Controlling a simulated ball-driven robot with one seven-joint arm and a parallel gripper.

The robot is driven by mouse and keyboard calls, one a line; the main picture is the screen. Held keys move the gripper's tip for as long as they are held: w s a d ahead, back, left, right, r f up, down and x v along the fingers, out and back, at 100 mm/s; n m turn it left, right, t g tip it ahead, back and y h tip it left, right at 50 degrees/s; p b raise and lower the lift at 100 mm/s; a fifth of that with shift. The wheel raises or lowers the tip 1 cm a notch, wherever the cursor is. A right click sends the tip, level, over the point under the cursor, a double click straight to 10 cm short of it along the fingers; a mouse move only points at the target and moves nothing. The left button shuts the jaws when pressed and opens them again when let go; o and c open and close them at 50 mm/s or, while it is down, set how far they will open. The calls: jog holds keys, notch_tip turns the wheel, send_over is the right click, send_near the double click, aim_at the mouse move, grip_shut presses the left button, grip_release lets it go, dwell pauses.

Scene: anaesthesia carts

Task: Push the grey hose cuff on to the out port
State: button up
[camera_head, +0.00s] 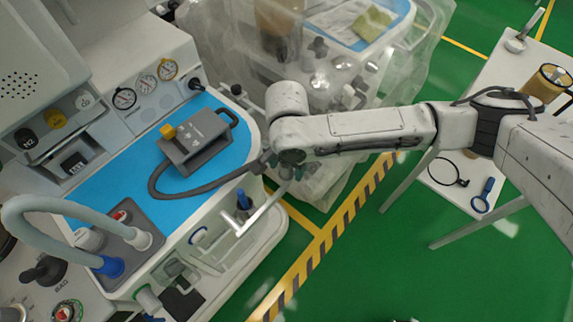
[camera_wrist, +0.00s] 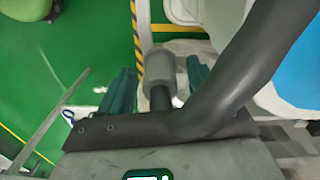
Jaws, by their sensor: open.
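In the wrist view a grey cuff (camera_wrist: 158,74) on a dark stem lies between the two teal fingers of my gripper (camera_wrist: 160,84), with a gap on each side. My gripper is open. A thick dark hose (camera_wrist: 250,65) crosses close to the camera, and its join to the cuff is partly hidden. In the head view my gripper (camera_head: 287,172) hangs off the blue-topped cart's right edge, and the dark hose (camera_head: 200,190) runs to it. I cannot read port labels.
A grey device (camera_head: 196,140) with a yellow knob lies on the blue mat (camera_head: 115,190). A pale hose (camera_head: 45,203) arches over the cart's left end. A plastic-covered cart (camera_head: 330,85) stands behind. A white table (camera_head: 475,180) is at the right. Green floor lies between.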

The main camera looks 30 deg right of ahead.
jog(key=c, duration=1.1)
jog(key=shift+r, duration=0.1)
